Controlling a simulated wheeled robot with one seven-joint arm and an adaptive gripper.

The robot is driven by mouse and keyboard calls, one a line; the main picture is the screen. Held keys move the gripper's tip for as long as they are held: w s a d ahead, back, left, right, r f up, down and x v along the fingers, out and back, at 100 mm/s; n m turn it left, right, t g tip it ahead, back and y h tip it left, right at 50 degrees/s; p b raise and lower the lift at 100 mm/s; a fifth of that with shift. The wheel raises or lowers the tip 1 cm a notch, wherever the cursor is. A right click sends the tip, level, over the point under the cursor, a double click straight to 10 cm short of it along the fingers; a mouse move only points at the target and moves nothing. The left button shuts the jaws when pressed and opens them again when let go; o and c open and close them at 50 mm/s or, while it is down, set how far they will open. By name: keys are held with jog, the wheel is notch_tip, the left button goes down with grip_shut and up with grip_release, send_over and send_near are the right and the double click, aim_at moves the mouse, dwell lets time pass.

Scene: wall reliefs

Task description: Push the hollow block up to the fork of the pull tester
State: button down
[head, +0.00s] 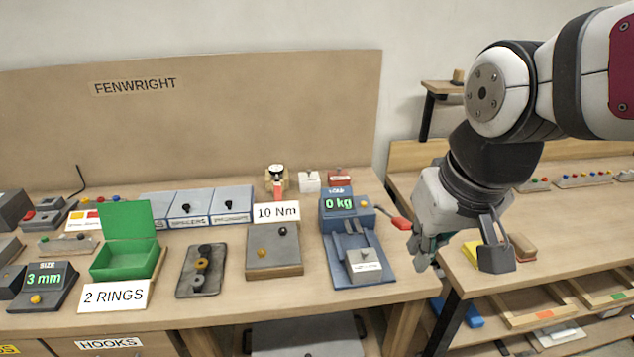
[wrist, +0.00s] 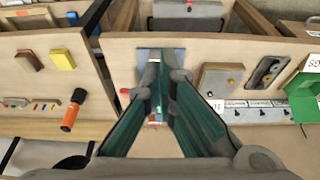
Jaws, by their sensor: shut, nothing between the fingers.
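The pull tester (head: 377,272) is a blue plate with a raised display reading "0 kg" at its far end, near the right end of the main bench. The hollow block (head: 364,265), grey with a white label, sits on the near part of the plate. Grey bars, seemingly the fork (head: 350,240), lie between block and display; any gap is hard to judge. My gripper (head: 420,262) is shut and empty, right of the tester in the head view. In the wrist view my gripper's fingers (wrist: 160,68) meet over the tester (wrist: 143,54) and hide most of it.
Left of the tester are a "10 Nm" block (head: 274,262), a dark tray with rings (head: 187,285) and an open green box (head: 105,262). A second bench (head: 450,262) stands to the right.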

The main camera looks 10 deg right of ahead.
aim_at(363, 262)
jog(key=w+f+g, duration=0.1)
jog(key=w+f, duration=0.3)
jog(key=f, duration=0.4)
jog(key=w+f+g, duration=0.1)
jog(key=w+f, duration=0.3)
jog(key=f, duration=0.4)
jog(key=w+f+g, duration=0.1)
jog(key=w+f, duration=0.4)
jog(key=f, duration=0.4)
jog(key=shift+d+f, duration=0.1)
jog(key=shift+w, duration=0.6)
jog(key=shift+w, duration=0.1)
jog(key=w+b, duration=0.4)
jog(key=w, duration=0.6)
jog(key=shift+w+f, duration=0.15)
jog(key=shift+w, duration=0.05)
jog(key=shift+w+b, duration=0.3)
jog(key=shift+r, duration=0.2)
